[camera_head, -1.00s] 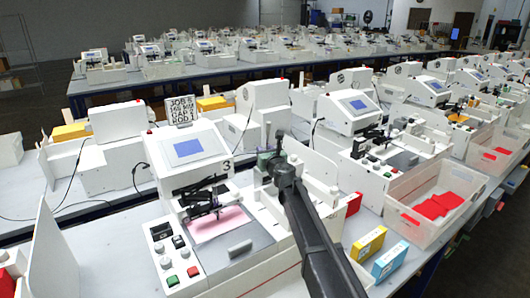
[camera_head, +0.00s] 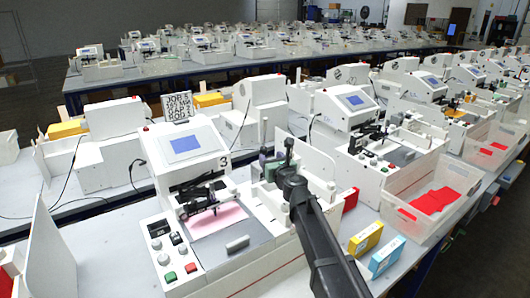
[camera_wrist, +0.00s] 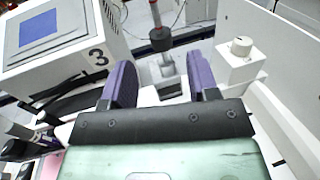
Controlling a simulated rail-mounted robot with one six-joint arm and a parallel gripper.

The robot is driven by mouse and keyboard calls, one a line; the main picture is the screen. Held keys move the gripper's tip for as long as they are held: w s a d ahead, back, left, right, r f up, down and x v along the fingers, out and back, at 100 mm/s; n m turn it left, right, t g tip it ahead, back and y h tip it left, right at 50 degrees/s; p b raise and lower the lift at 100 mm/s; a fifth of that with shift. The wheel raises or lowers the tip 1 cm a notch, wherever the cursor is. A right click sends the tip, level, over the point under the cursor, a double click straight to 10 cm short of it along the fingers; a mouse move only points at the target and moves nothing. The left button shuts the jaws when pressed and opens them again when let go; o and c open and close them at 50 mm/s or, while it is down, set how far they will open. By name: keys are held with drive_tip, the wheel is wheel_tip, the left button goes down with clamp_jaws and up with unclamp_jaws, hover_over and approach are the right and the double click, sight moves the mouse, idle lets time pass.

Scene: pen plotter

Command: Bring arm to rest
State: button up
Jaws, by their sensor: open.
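My gripper (camera_wrist: 162,84) shows in the wrist view as two purple fingers standing apart with nothing between them. Beyond the fingers is a small lever with a dark round knob (camera_wrist: 161,40) on a metal base. In the head view my gripper (camera_head: 272,167) is small and partly hidden by my arm, to the right of the white plotter marked 3 (camera_head: 186,150). My arm reaches in from the bottom right. Pink paper (camera_head: 222,219) lies under the plotter's pen mechanism. I cannot tell whether the gripper touches anything.
A clear bin with red pieces (camera_head: 402,216) stands at right. Yellow (camera_head: 365,240) and blue (camera_head: 386,257) boxes stand at the table's front edge. White panels (camera_head: 51,250) flank the station. A white post with a knob (camera_wrist: 240,62) is right of the fingers.

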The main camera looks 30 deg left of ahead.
drive_tip(key=shift+s+d, duration=0.45)
drive_tip(key=shift+d, duration=0.15)
drive_tip(key=s+d+f+n+g+h, duration=0.2)
drive_tip(key=d+f+n, duration=0.2)
drive_tip(key=d, duration=0.7)
drive_tip(key=s+d+f+n+g+h, duration=0.2)
drive_tip(key=s+d+f+n, duration=0.1)
drive_tip(key=d+n, duration=0.6)
drive_tip(key=s+d+f+n+g+h, duration=0.2)
drive_tip(key=d+f+n, duration=0.3)
drive_tip(key=d, duration=0.9)
drive_tip(key=shift+s+d+f+n+g+h, duration=0.1)
drive_tip(key=shift+s+f+n+g+h, duration=0.1)
drive_tip(key=shift+s+n, duration=0.25)
drive_tip(key=shift+s+d+f+n+g+h, duration=0.1)
drive_tip(key=shift+s+n+h, duration=0.15)
drive_tip(key=shift+n, duration=0.3)
drive_tip(key=s+d+f+n+g+h, duration=0.2)
drive_tip(key=s+d, duration=0.4)
drive_tip(key=d, duration=0.5)
drive_tip(key=s+d+f+n+g+h, duration=0.2)
drive_tip(key=s+d+h, duration=0.3)
drive_tip(key=d, duration=0.6)
drive_tip(key=s+n, duration=0.1)
drive_tip(key=s, duration=0.1)
drive_tip(key=shift+s+f+n, duration=0.3)
drive_tip(key=shift+n, duration=0.1)
